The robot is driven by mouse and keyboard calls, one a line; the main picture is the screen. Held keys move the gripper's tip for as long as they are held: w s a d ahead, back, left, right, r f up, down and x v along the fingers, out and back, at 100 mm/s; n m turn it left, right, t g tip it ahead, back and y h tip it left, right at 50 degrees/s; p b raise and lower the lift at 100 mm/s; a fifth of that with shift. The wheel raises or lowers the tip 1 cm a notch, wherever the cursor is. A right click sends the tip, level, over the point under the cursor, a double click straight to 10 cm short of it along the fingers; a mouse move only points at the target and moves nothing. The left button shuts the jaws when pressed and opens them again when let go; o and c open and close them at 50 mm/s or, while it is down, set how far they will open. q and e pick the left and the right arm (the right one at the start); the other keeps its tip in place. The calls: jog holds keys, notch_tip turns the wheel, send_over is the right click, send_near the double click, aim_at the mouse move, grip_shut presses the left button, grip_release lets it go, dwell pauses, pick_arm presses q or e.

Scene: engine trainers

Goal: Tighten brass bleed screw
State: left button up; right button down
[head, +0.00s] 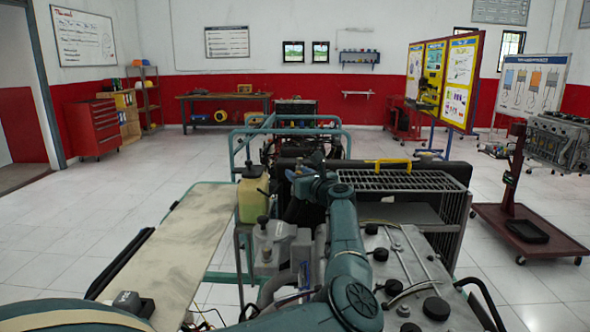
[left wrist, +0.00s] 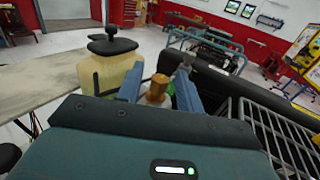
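The brass bleed screw (left wrist: 157,88) stands upright in the left wrist view, between the two blue fingers of my left gripper (left wrist: 158,92). The fingers are apart, one on each side of the screw, and a narrow gap seems to show beside it; contact is not clear. Its lower part is hard to make out. In the head view my left arm reaches forward over the engine trainer (head: 400,262), and its gripper (head: 300,172) is at the far end of the arm. The screw cannot be made out there. My right gripper is in neither view.
A yellowish reservoir with a black cap (head: 251,195) stands close left of the gripper. A wire-mesh guard (head: 400,181) is on the right. A pale bench top (head: 170,245) lies to the left. A teal tube frame (head: 290,131) rises beyond.

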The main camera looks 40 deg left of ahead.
pick_arm(q)
jog(key=shift+w+a, duration=0.1)
jog(key=shift+a, duration=0.25)
jog(key=shift+c, duration=0.6)
grip_shut()
